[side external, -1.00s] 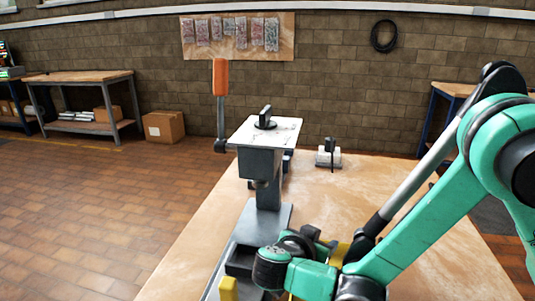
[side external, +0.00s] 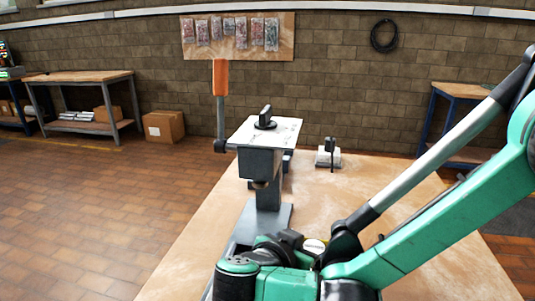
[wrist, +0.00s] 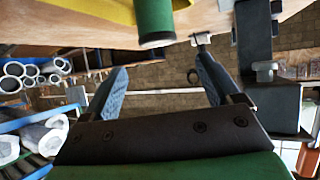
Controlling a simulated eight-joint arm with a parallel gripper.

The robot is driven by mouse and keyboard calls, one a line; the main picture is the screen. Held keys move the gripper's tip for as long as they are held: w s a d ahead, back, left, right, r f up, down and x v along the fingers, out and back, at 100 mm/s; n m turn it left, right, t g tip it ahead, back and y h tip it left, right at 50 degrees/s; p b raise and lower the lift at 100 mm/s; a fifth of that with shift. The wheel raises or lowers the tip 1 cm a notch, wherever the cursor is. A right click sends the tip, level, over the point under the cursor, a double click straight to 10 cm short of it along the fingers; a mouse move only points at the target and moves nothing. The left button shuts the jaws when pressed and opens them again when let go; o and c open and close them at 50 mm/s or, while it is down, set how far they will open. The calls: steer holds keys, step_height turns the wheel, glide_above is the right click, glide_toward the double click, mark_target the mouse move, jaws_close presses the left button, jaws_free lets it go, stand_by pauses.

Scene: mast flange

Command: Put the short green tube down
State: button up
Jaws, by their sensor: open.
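What the tube rests on is not clear. In the side external view my wrist is low at the front of the table, and it hides the fingers. I cannot make out the green tube there.
A grey post with a white-topped plate (side external: 283,130) stands on the wooden table (side external: 350,190). A yellow piece (wrist: 90,10) lies beside the tube. Several grey pipes (wrist: 30,72) fill the left of the wrist view. The table's right side is clear.

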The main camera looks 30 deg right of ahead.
steer(key=d+n+y, duration=0.2)
steer(key=n, duration=0.1)
steer(key=d+r+n+g+y, duration=0.1)
steer(key=d+n+y, duration=0.1)
steer(key=d+n, duration=0.1)
steer(key=shift+w+d+r+y, duration=0.2)
steer(key=shift+d+y, duration=0.15)
steer(key=shift+y, duration=0.05)
steer(key=shift+s+d+r+n+t+y, duration=0.5)
steer(key=shift+d+n+y, duration=0.2)
steer(key=shift+n+y, duration=0.45)
steer(key=shift+s+d+r+n+t+y, duration=0.3)
steer(key=shift+d+n+t+y, duration=0.4)
steer(key=shift+n+y, duration=0.45)
steer(key=shift+s+d+r+n+t+y, duration=0.45)
steer(key=shift+d+n+y, duration=0.35)
steer(key=shift+n, duration=0.5)
steer(key=shift+a+f, duration=0.1)
steer(key=shift+f, duration=0.05)
